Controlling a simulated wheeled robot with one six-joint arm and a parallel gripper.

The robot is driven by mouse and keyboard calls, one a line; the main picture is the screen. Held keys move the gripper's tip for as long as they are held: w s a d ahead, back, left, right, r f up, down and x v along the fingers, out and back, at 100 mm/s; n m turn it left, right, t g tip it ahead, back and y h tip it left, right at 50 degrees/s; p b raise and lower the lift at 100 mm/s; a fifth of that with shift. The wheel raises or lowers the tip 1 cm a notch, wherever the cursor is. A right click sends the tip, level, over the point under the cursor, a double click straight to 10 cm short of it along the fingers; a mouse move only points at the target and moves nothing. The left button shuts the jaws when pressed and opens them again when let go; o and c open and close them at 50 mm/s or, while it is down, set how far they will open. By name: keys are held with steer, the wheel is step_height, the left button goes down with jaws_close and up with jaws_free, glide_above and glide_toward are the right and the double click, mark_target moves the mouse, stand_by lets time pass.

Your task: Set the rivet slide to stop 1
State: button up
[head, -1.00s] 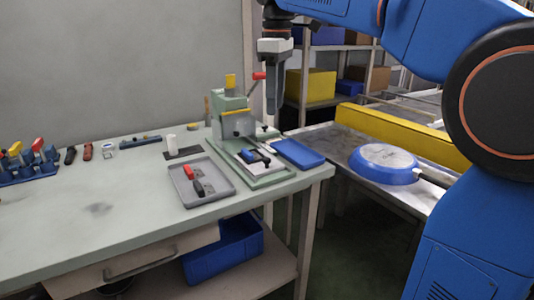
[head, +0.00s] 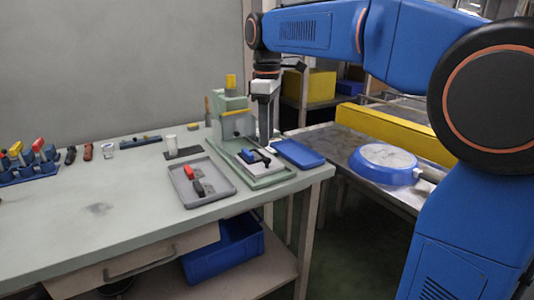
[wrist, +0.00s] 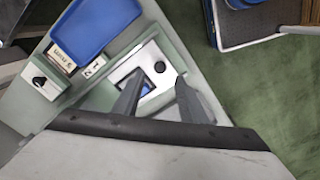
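The green rivet press (head: 237,124) stands at the back right of the bench, with a green base in front of it. My gripper (head: 266,130) points down beside the press, over the base's back right part. A black knob (wrist: 160,66) on a light plate lies just beyond the fingertips. Another black knob (wrist: 38,81) sits on a pale block at left, near a label (wrist: 60,58) and a small number plate (wrist: 93,67). I cannot tell which stop the slide is at.
A blue tray (head: 298,153) lies right of the base, close to my gripper. A grey tray (head: 211,199) with red and black parts lies in front. The bench's left front is clear.

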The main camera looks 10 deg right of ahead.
mark_target(267, 159)
step_height(267, 159, down, 7)
steer(key=shift+r, duration=0.15)
stand_by(0.4)
jaws_close()
